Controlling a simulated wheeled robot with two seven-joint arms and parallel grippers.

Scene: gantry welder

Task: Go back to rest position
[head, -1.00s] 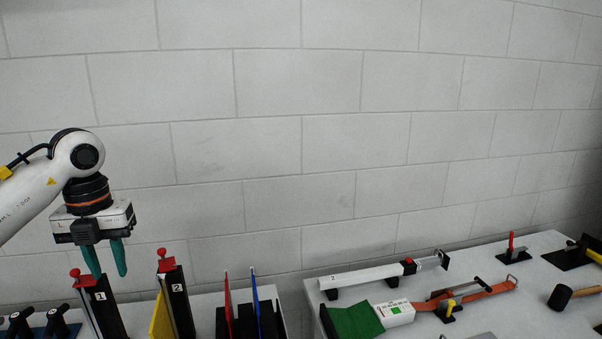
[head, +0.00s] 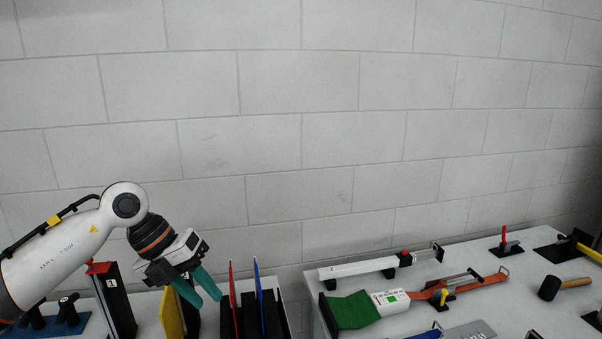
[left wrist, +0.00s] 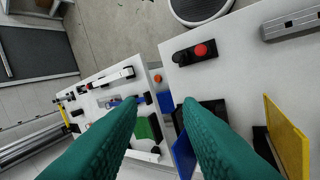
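My left gripper (head: 208,299) is in the lower left of the head view, its green fingers spread and pointing down and right. It holds nothing. In the left wrist view its two fingers (left wrist: 160,103) stand apart with a gap between them. The gripper is in front of a yellow plate (head: 171,312) and hides part of the black stand beside it. I cannot tell how far above the stand the fingers are. My right gripper is not in view.
A black stand with a red top (head: 116,305) is left of the gripper. A red plate (head: 233,298) and a blue plate (head: 259,290) stand upright to its right. Further right, a table (head: 470,252) holds a white bar, a green cloth and a mallet (head: 562,287).

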